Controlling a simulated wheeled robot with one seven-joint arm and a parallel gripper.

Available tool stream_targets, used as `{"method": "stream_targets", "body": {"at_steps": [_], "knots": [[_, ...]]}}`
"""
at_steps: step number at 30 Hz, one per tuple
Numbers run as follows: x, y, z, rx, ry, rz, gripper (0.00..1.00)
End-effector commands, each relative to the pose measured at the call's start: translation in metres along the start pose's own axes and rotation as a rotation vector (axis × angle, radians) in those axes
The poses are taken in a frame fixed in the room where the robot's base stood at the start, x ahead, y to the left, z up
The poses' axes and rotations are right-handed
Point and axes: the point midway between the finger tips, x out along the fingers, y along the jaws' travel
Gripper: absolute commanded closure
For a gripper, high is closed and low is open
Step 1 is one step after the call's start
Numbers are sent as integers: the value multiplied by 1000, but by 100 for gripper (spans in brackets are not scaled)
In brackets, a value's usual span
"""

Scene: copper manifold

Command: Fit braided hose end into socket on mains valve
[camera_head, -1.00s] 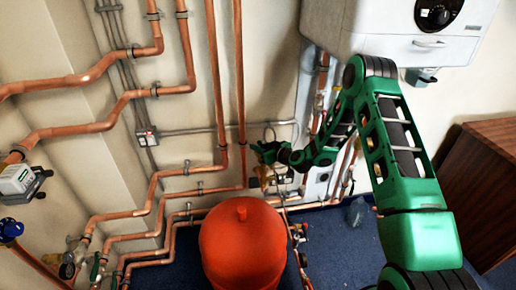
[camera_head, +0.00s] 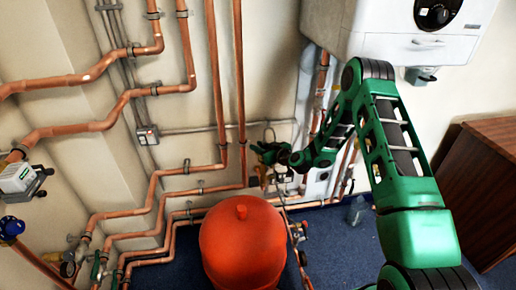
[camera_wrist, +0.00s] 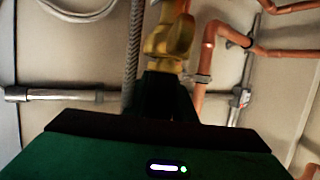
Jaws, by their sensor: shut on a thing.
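My gripper (camera_head: 267,152) is in front of the back wall, above and right of the red vessel, in the head view. In the wrist view its dark jaws (camera_wrist: 168,98) are shut, with a brass valve body (camera_wrist: 170,42) directly beyond their tips. A grey braided hose (camera_wrist: 132,48) runs up just left of the brass and passes down behind the gripper. The thing between the jaws, seemingly the hose end, is hidden by the gripper body. I cannot tell whether it touches the brass. The valve socket is not clearly visible.
A red vessel (camera_head: 242,245) stands below the gripper. Copper pipes (camera_head: 218,80) line the wall to the left. A white boiler (camera_head: 400,35) hangs at upper right, close to my arm. A brown cabinet (camera_head: 485,180) stands at right. A grey horizontal pipe (camera_wrist: 60,95) crosses behind the gripper.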

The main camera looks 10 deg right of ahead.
Motion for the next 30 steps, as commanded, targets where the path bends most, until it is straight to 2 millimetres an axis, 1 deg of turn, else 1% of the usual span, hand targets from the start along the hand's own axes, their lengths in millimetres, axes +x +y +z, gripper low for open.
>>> {"method": "stream_targets", "body": {"at_steps": [1, 5, 6, 8, 9, 17, 20, 23, 30], "knots": [[0, -1, 4, 3, -4, -1, 100], [0, -1, 5, 4, -5, -1, 100], [0, -1, 5, 4, -5, -1, 71], [0, -1, 5, 4, -6, -1, 57], [0, -1, 5, 4, -6, -1, 54], [-1, -1, 6, 5, -8, -1, 54], [-5, -1, 7, 5, -9, -1, 54], [-17, 0, 6, 6, -8, 1, 54], [-62, 1, 3, 6, -5, 3, 54]]}}
